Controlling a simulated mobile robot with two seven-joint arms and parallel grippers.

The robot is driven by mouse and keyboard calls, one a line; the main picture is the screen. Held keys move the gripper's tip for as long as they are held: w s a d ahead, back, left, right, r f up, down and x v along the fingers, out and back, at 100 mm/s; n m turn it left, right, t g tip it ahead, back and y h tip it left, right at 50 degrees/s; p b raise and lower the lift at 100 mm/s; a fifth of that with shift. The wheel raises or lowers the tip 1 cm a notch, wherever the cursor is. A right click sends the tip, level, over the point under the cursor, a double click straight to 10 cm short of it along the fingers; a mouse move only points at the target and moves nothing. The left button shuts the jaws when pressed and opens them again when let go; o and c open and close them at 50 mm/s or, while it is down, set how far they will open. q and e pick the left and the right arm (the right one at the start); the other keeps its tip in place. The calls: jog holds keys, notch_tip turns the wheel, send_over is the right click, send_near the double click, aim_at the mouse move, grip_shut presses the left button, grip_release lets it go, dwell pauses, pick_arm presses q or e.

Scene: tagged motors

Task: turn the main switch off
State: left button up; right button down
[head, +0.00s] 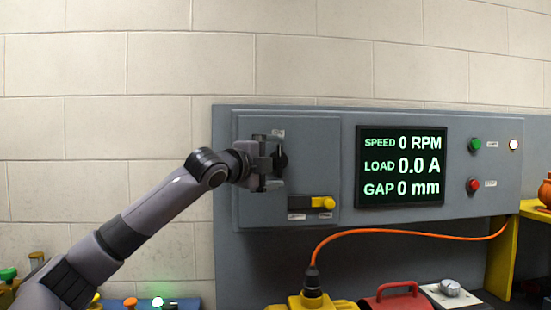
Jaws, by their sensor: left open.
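The main switch is a dark rotary knob (281,158) on the grey door panel (310,135) at the left of the cabinet. My left gripper (270,163) is at the knob, its fingers above and below each other in front of it. The gripper is open. It partly hides the knob, so I cannot tell whether the fingers touch it or which way the knob points. A small label above the knob is too blurred to read. My right gripper is not in view.
A yellow-and-black handle (313,202) sits below the knob. The screen (402,166) reads speed 0 RPM, load 0.0 A, gap 0 mm. Green (475,145) and red (473,184) buttons are to its right. An orange cable (400,233) runs below to a yellow motor (312,299).

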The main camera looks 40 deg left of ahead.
pick_arm(q)
jog(key=shift+w, duration=0.4)
